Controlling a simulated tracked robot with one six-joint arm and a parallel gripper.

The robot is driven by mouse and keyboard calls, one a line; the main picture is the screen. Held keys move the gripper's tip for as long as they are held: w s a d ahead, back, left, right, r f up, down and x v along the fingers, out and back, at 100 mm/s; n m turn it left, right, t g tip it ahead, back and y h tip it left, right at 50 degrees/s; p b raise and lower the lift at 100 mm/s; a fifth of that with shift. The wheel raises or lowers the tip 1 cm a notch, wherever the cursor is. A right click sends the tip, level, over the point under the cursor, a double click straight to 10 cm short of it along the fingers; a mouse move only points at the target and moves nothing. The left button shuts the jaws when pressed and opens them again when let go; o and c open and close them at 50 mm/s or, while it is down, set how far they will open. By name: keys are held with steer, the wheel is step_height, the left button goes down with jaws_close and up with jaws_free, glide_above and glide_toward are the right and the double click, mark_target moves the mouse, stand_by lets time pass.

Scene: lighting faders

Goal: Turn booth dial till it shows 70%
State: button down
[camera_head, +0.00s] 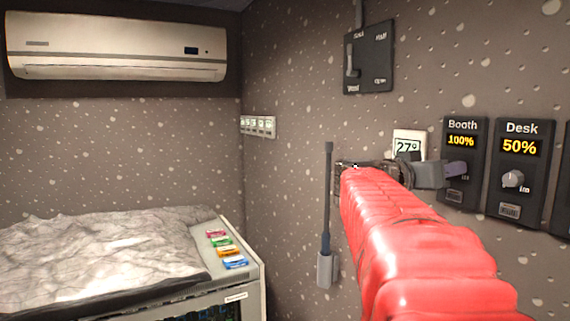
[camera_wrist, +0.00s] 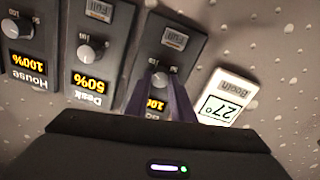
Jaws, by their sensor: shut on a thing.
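The dark booth panel (camera_head: 463,130) is on the right wall, its yellow display reading 100%. In the wrist view the booth panel (camera_wrist: 158,52) appears upside down, with its display partly covered by my gripper. My gripper (camera_head: 457,169) reaches this panel from the left, and its purple fingers hide the dial in the head view. In the wrist view my gripper (camera_wrist: 160,76) is shut on the booth dial (camera_wrist: 160,80), with a finger on each side of it.
The desk panel (camera_head: 522,128), reading 50%, is close on the right. The wrist view also shows a house panel (camera_wrist: 33,57) at 100%. A white 27° thermostat (camera_head: 408,139) hangs just left of the booth panel. A black switch plate (camera_head: 372,58) is higher up.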

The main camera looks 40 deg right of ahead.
steer(key=shift+w+f+n, duration=0.1)
steer(key=shift+f+n, duration=0.05)
steer(key=shift+n, duration=4.8)
steer(key=shift+s+f+n, duration=0.1)
steer(key=shift+f+n, duration=0.1)
steer(key=shift+n, duration=4.8)
steer(key=shift+w+f+n, duration=0.1)
steer(key=shift+f+n, duration=0.05)
steer(key=shift+n, duration=4.8)
steer(key=c, duration=1.9)
jaws_free()
steer(key=shift+d, duration=0.1)
steer(key=o, duration=0.4)
steer(key=shift+r, duration=0.15)
